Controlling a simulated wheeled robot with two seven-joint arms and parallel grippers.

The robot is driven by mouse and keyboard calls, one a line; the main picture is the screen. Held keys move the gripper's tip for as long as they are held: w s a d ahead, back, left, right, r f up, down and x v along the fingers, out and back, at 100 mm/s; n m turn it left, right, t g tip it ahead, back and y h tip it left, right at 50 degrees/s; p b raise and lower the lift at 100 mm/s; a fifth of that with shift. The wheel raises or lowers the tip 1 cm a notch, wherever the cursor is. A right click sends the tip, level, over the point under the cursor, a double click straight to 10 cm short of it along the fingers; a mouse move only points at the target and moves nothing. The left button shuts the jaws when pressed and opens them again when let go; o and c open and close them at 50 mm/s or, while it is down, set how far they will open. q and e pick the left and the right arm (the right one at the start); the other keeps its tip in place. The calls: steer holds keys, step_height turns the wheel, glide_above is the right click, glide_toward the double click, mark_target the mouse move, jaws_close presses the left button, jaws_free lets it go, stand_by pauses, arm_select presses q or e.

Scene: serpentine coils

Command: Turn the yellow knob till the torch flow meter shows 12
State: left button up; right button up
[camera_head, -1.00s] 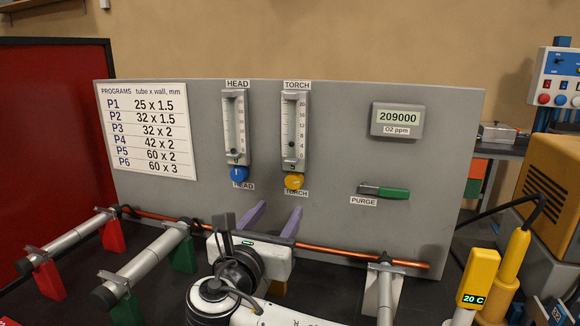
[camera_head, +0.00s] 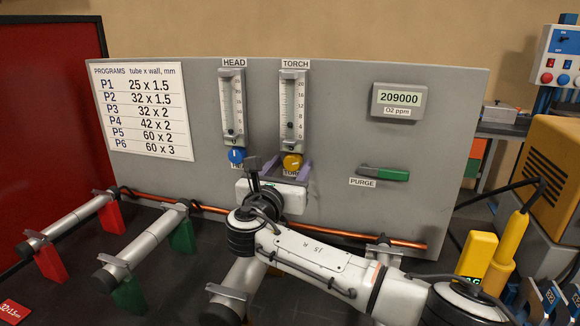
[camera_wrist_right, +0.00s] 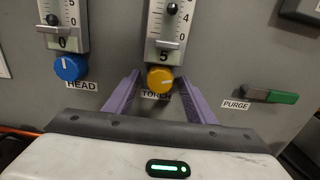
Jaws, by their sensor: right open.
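The yellow knob (camera_head: 292,161) sits under the torch flow meter (camera_head: 294,105) on the grey panel. It also shows in the right wrist view (camera_wrist_right: 160,79), where its white mark is visible. The torch meter's dark float is low on the scale, between 4 and 6, and a 5 shows under the scale in that view. My right gripper (camera_head: 288,172) is open, its purple fingers on either side of the yellow knob; in the wrist view (camera_wrist_right: 160,86) gaps show on both sides, and I cannot tell any contact. My left gripper is not in view.
The blue knob (camera_wrist_right: 70,67) of the HEAD meter is close to the left of the fingers. A green purge lever (camera_head: 384,173) is to the right. A copper tube (camera_head: 210,209) runs along the panel's foot, with tube clamps and grey tubes in front.

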steer(key=c, duration=1)
steer(key=shift+a+f+m+b, duration=0.1)
steer(key=shift+f+m+b, duration=0.15)
steer(key=shift+m+b, duration=0.45)
steer(key=shift+c, duration=0.2)
steer(key=m, duration=0.2)
steer(key=shift+r+m, duration=0.2)
steer(key=shift+m, duration=0.2)
steer(key=o, duration=1)
steer(key=shift+o, duration=0.2)
